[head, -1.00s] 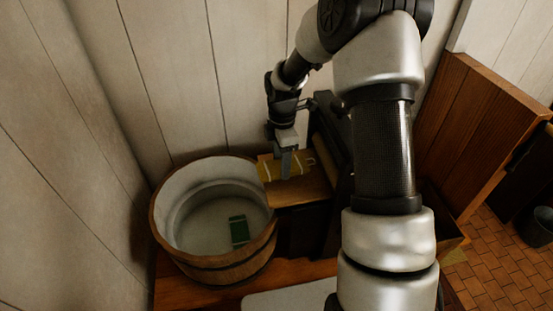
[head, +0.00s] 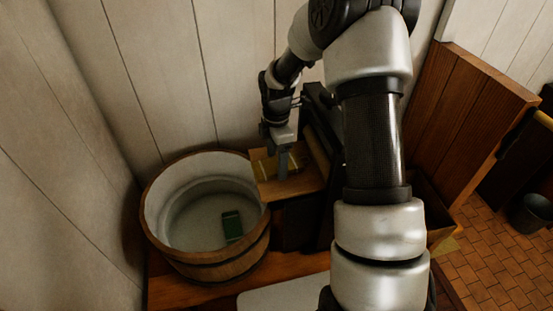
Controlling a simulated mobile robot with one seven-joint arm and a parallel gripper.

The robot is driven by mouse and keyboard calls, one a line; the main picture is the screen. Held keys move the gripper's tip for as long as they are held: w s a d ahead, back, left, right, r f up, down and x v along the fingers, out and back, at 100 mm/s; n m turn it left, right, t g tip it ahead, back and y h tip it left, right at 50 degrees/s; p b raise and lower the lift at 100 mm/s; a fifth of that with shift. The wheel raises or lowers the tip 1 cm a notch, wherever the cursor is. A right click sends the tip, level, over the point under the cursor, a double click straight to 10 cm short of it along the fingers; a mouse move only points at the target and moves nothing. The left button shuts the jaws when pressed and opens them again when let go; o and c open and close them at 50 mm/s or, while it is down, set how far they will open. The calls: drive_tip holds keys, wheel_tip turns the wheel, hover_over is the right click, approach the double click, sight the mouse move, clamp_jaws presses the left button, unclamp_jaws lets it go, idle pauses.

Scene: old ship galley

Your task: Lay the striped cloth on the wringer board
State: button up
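The striped cloth (head: 264,169), yellow with pale stripes, is at the wringer board (head: 293,188), just right of the tub. It appears to lie at or very close to the board's top, but I cannot tell whether it rests flat. My gripper (head: 283,171) points down at the cloth, its fingers over the cloth's middle and hiding part of it. The fingers show as one narrow grey shape, so whether they are closed on the cloth is unclear. The dark wringer frame (head: 322,125) stands just right of the gripper, partly behind my arm.
A round wooden tub (head: 205,262) stands left of the board, with a green block-like item (head: 232,226) inside. A pale flat panel (head: 285,292) lies in front on the wooden bench (head: 185,292). Plank walls close off the back and left. A wooden partition (head: 475,110) stands right.

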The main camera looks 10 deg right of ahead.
drive_tip(key=s+r+m+t, duration=0.1)
drive_tip(key=s+r+m, duration=0.15)
drive_tip(key=r, duration=0.95)
drive_tip(key=s+r+m, duration=0.2)
drive_tip(key=s+r, duration=0.1)
drive_tip(key=r, duration=0.8)
drive_tip(key=s+r+m+t, duration=0.2)
drive_tip(key=s+m, duration=0.5)
drive_tip(key=s, duration=0.3)
drive_tip(key=s+a+r+m+t, duration=0.1)
drive_tip(key=s+r+m+t, duration=0.1)
drive_tip(key=s+m, duration=0.5)
drive_tip(key=s, duration=0.3)
drive_tip(key=shift+s+a+t, duration=0.25)
drive_tip(key=shift+a+t, duration=0.05)
